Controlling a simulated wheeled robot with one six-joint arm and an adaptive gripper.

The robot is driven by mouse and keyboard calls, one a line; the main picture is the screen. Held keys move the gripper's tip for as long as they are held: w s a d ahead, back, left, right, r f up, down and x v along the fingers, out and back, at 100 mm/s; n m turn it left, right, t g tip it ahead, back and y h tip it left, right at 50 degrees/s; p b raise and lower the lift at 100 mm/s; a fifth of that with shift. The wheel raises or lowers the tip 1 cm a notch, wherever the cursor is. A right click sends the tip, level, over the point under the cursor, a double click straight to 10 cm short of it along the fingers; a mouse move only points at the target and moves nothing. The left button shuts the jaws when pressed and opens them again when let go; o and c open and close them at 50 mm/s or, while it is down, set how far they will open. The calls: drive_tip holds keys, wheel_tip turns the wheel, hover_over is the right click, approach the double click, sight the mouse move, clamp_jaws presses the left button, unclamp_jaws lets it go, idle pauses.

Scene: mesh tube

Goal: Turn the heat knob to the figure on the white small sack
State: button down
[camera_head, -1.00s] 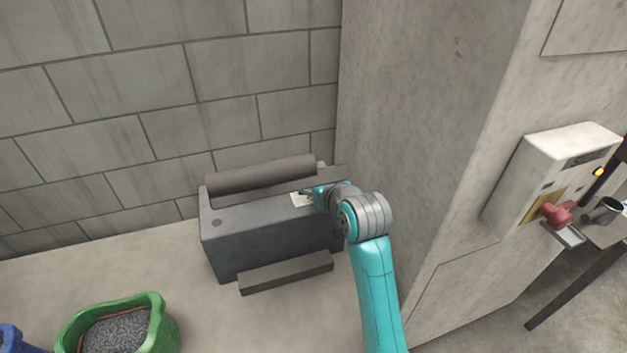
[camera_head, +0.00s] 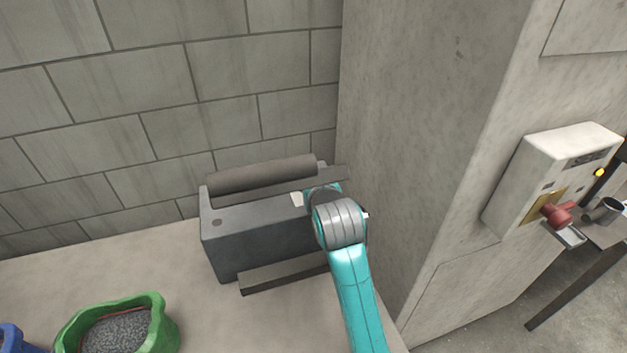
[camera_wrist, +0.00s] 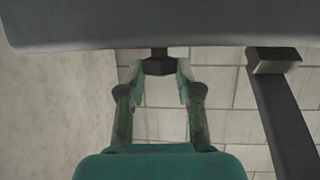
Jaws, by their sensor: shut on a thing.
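A dark faceted knob (camera_wrist: 158,66) sits between the fingertips of my gripper (camera_wrist: 159,76) in the wrist view, and the fingers are shut on it. I take it for the heat knob. It is close to the edge of a grey body (camera_wrist: 160,25) across the top of that view. I see no white small sack and no figure on one.
A dark bar (camera_wrist: 283,115) runs along the right of the wrist view. A roller (camera_head: 262,174) lies along the machine's back. A concrete pillar (camera_head: 410,120) rises close right; a white box with a red knob (camera_head: 557,214) stands beyond.

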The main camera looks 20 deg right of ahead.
drive_tip(key=m+h, duration=0.1)
drive_tip(key=h, duration=0.1)
drive_tip(key=m+g+h, duration=0.1)
drive_tip(key=m, duration=0.1)
drive_tip(key=m+g+h, duration=0.1)
drive_tip(key=m+h, duration=0.1)
drive_tip(key=shift+w+a+h, duration=0.15)
drive_tip(key=shift+a+h, duration=0.15)
drive_tip(key=shift+a, duration=0.1)
drive_tip(key=c, duration=0.8)
unclamp_jaws()
drive_tip(key=shift+v, duration=3.7)
drive_tip(key=shift+a, duration=0.1)
